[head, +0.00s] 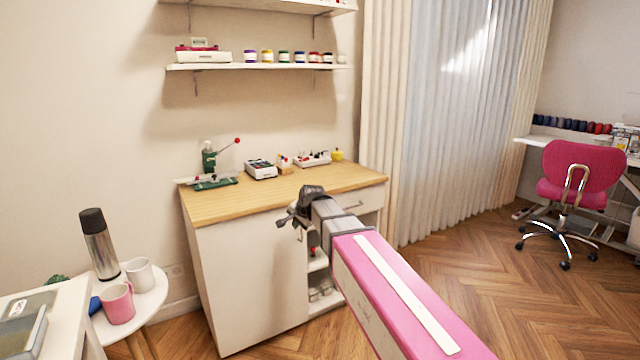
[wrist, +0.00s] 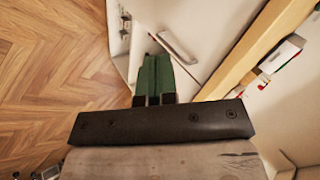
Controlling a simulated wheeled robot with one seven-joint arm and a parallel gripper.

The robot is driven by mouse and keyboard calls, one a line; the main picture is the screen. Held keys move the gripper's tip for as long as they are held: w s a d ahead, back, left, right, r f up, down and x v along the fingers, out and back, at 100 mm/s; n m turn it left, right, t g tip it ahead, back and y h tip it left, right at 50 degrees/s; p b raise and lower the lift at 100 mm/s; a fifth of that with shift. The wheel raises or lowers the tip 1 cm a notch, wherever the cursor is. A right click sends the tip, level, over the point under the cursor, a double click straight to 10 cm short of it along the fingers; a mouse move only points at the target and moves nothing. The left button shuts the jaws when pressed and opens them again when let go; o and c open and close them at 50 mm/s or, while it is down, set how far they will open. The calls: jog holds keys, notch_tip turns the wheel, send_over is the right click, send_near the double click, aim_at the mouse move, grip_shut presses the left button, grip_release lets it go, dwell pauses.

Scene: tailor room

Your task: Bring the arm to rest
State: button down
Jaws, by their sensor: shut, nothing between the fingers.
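My arm (head: 395,290), pink and white, reaches from the lower right of the head view toward the wooden-topped cabinet. My gripper (head: 288,220) is at its far end, in front of the cabinet in this view. In the wrist view its two green fingers (wrist: 154,76) lie side by side, shut with nothing between them. They point toward the white cabinet front, near a drawer handle (wrist: 180,47). I cannot tell the exact gap to the cabinet.
The cabinet's wooden top (head: 240,203) holds a green press and small boxes. At left, a round white table (head: 150,300) bears a flask (head: 100,245) and two mugs. A pink chair (head: 575,175) stands at right. Wooden floor (head: 470,265) is open between cabinet and chair.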

jog(key=s+d+f+n+g+h, duration=0.2)
jog(key=s+d+f+n+g, duration=0.1)
jog(key=s+d+f, duration=0.7)
jog(key=s+d+f+n+g+h, duration=0.2)
jog(key=s+d+f, duration=0.9)
jog(key=d, duration=0.6)
jog(key=shift+s+f+n+g, duration=0.3)
jog(key=shift+s+n+g, duration=0.2)
jog(key=shift+n, duration=0.4)
